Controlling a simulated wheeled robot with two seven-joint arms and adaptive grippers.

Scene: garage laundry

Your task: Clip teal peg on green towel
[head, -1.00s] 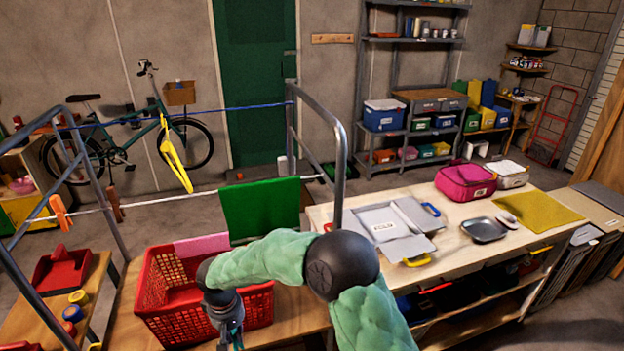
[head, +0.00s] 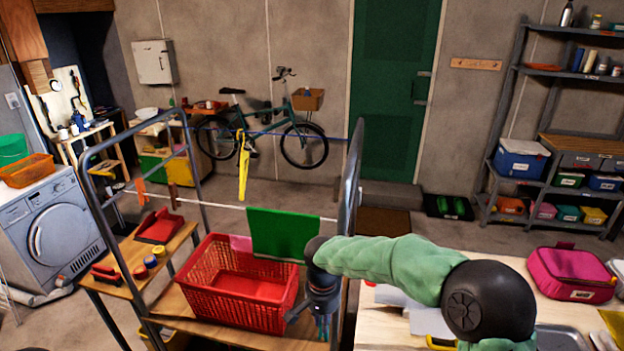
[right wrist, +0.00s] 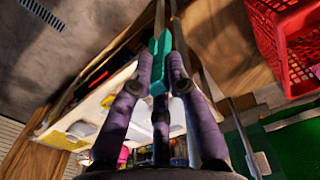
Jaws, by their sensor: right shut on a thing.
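The green towel (head: 283,234) hangs over the white line of the drying rack in the head view, above the back right of the red basket. Part of the towel (right wrist: 290,145) also shows at the lower right of the right wrist view. My right gripper (head: 323,325) points down beside the basket's right side, lower than the towel. In the right wrist view, my right gripper (right wrist: 161,80) is shut on the teal peg (right wrist: 159,62), which sticks out past the fingertips, clear of the towel. My left gripper is not in view.
The red basket (head: 205,292) stands under the line. The rack's right post (head: 350,190) rises close behind my right arm. An orange peg (head: 141,191) is on the line at left, and a yellow hanger (head: 243,170) hangs on the blue line. The worktable (head: 380,325) is at right.

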